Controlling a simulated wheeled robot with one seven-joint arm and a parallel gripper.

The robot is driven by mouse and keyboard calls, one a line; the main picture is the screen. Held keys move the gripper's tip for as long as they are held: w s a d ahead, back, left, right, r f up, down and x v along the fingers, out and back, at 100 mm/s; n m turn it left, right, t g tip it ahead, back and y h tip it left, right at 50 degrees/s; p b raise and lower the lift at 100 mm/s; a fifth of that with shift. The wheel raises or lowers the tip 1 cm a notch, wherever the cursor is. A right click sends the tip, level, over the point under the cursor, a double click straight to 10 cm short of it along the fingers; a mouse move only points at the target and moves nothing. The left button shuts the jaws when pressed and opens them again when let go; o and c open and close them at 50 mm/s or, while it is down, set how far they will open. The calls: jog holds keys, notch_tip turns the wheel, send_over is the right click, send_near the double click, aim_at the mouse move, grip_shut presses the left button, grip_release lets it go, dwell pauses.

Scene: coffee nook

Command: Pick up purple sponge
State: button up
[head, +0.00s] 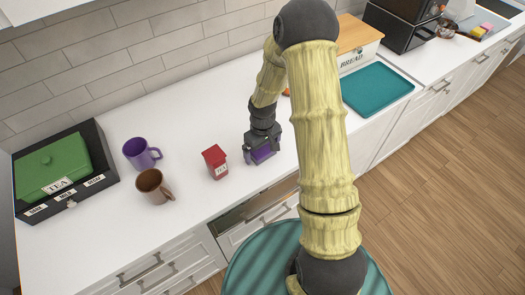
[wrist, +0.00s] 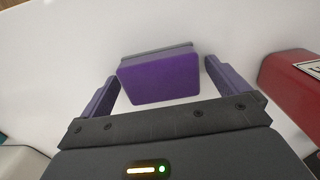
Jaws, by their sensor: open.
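The purple sponge (wrist: 158,80) lies on the white counter, with a grey layer along its far edge in the wrist view. My gripper (wrist: 163,88) is open, with one purple finger on each side of the sponge. A small gap of white counter shows between the sponge and each finger, so they look apart. In the head view my gripper (head: 263,156) points down at the counter, and the purple sponge (head: 263,153) shows only partly between its fingers.
A red tea box (head: 215,162) stands just left of my gripper. A brown mug (head: 152,187), a purple mug (head: 138,153) and a black tray (head: 105,171) with a green tea box (head: 52,167) are farther left. A teal tray (head: 377,88) and bread box (head: 360,55) are right.

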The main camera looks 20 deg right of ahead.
aim_at(263, 149)
jog(key=shift+c, duration=0.2)
jog(key=c, duration=1)
jog(key=shift+o, duration=0.2)
notch_tip(263, 149, up, 10)
jog(key=shift+r+b, duration=0.1)
jog(key=shift+b, duration=0.65)
jog(key=o, duration=0.3)
jog(key=shift+c, duration=1.1)
